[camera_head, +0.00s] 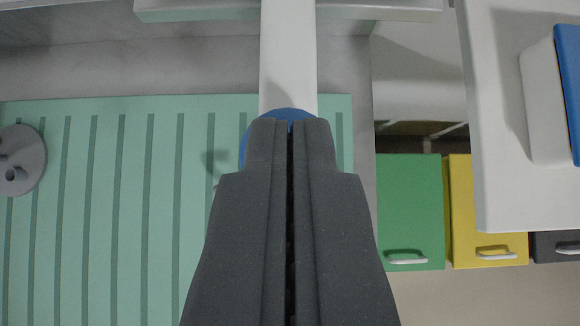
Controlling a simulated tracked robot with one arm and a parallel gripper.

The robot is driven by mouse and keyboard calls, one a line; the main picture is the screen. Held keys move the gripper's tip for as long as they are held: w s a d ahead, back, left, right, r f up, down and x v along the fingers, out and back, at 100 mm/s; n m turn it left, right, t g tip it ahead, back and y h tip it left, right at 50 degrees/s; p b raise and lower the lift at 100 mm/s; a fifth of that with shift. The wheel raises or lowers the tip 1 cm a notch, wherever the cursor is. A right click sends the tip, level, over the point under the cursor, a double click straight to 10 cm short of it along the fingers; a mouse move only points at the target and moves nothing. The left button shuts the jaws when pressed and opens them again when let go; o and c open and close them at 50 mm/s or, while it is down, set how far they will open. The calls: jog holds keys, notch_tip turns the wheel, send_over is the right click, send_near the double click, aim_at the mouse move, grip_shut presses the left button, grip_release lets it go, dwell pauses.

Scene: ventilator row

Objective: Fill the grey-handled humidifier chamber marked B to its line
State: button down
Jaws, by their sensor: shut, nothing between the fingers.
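My gripper (290,124) is shut and empty, its dark grey fingers pointing up the picture. Its tips overlap a blue rounded thing (284,113), which is mostly hidden behind them; I cannot tell whether they touch. No handle, letter B or fill line shows, so I cannot identify the humidifier chamber. A grey round piece (30,150) with small holes or knobs lies at the left edge, partly cut off; I cannot tell what it is.
A pale green ribbed surface (130,220) fills the left, mostly clear. A white upright strip (288,60) runs above the blue thing. At right are a green front (408,200), a yellow front (488,248) and a white panel (496,120) bearing a white-and-blue block (545,100).

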jog(key=shift+f, duration=0.1)
notch_tip(320, 180, down, 2)
jog(key=shift+s+b, duration=0.15)
jog(key=shift+b, duration=0.8)
jog(key=shift+s+f, duration=0.15)
jog(key=shift+f, duration=0.1)
jog(key=shift+s+f, duration=0.1)
jog(key=shift+f, duration=0.3)
jog(key=shift+r, duration=0.4)
notch_tip(320, 180, up, 4)
jog(key=shift+r, duration=0.2)
jog(key=b+v, duration=0.1)
jog(key=v, duration=0.8)
jog(key=shift+r+b, duration=0.4)
jog(key=shift+r, duration=0.15)
